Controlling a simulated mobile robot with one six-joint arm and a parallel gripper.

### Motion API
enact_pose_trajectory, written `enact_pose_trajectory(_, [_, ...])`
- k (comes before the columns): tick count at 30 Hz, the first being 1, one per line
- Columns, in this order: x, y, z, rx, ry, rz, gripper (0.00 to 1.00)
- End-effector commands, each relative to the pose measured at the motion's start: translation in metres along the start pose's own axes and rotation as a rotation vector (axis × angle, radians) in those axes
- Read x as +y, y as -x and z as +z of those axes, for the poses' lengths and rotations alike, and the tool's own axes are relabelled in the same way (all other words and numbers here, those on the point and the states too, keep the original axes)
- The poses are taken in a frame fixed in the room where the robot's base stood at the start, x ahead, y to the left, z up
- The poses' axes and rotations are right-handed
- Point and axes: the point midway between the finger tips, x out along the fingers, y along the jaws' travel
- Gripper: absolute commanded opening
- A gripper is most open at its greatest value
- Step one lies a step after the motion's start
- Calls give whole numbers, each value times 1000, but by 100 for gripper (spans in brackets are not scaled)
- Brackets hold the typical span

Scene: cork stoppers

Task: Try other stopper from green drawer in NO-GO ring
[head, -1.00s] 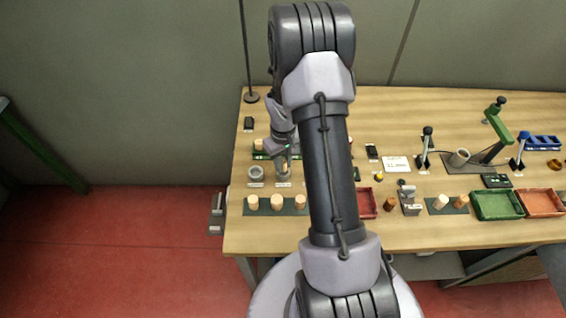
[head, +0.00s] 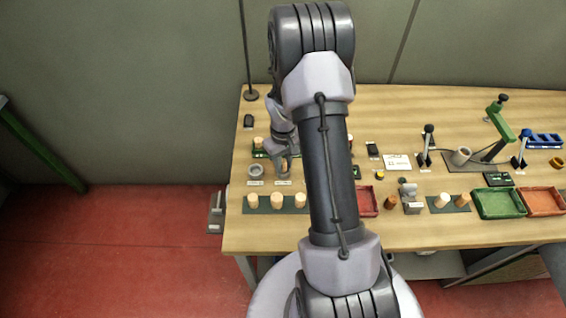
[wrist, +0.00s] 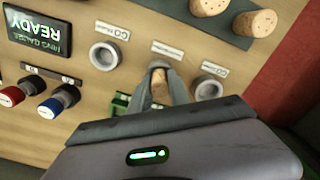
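My gripper (wrist: 160,82) is shut on a light cork stopper (wrist: 159,90), held upright between its fingers over the middle of three labelled ring stations. The fingers and stopper hide the ring below; I cannot tell whether the stopper's lower end is inside it. That label is too blurred to read. A grey ring marked GO (wrist: 104,55) stands to the left in the wrist view, another grey ring (wrist: 207,88) to the right. In the head view my gripper (head: 284,165) is at the same place, in front of the green drawer (head: 259,154), which has a stopper standing at it.
Several pale stoppers (head: 277,201) stand on a dark mat in front of the rings. A READY display (wrist: 38,32) and red- and blue-ended plugs (wrist: 57,100) lie left in the wrist view. A red tray (head: 367,201) is right of my arm. A pole stands behind.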

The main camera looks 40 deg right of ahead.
Motion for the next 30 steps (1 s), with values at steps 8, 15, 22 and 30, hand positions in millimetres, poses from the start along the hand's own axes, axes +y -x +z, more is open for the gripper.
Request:
enact_pose_trajectory(8, [0,0,0,0,0,0,47])
enact_pose_trajectory(15, [0,9,0,1,0,1,47])
enact_pose_trajectory(22, [1,72,-1,5,0,2,47])
enact_pose_trajectory(30, [0,152,0,2,0,1,47])
